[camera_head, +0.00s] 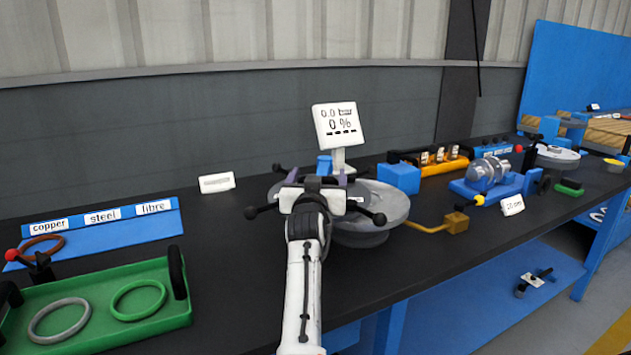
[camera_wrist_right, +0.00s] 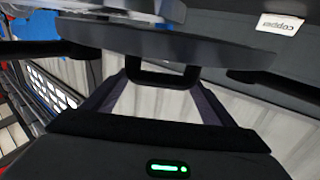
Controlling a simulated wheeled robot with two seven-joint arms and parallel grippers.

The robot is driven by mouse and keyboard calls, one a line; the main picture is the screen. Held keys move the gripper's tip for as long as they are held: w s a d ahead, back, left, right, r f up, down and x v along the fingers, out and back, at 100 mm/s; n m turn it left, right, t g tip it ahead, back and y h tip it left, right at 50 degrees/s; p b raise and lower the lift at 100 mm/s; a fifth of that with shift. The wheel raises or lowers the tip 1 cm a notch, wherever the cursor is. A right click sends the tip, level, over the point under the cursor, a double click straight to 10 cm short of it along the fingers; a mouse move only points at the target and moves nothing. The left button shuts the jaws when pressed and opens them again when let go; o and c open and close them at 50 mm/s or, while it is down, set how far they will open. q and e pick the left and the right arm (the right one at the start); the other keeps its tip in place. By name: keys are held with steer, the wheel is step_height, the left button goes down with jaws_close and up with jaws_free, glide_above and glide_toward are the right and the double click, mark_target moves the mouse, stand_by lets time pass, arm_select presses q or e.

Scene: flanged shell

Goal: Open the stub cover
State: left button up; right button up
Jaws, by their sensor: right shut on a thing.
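The stub cover is a grey round disc (camera_head: 388,203) on a grey flanged shell (camera_head: 360,239) on the black bench. Its plate also shows in the right wrist view (camera_wrist_right: 190,45). My right gripper (camera_head: 320,178) is over it, its fingers shut on a dark loop handle (camera_wrist_right: 162,78) at the cover's edge. Dark rods with black ball ends (camera_head: 251,212) stick out around the gripper. My arm and gripper hide much of the cover, and I cannot tell whether it is apart from the shell. My left gripper is not in view.
A white display (camera_head: 338,124) stands behind the shell. A green tray (camera_head: 100,310) with rings and a blue labelled board (camera_head: 110,232) lie at the left. A blue block (camera_head: 399,178) and a brass-coloured pipe piece (camera_head: 455,223) are close at the right.

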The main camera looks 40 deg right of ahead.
steer(key=shift+r, duration=0.15)
steer(key=o, duration=1.5)
step_height(320, 180, up, 10)
steer(key=p, duration=0.1)
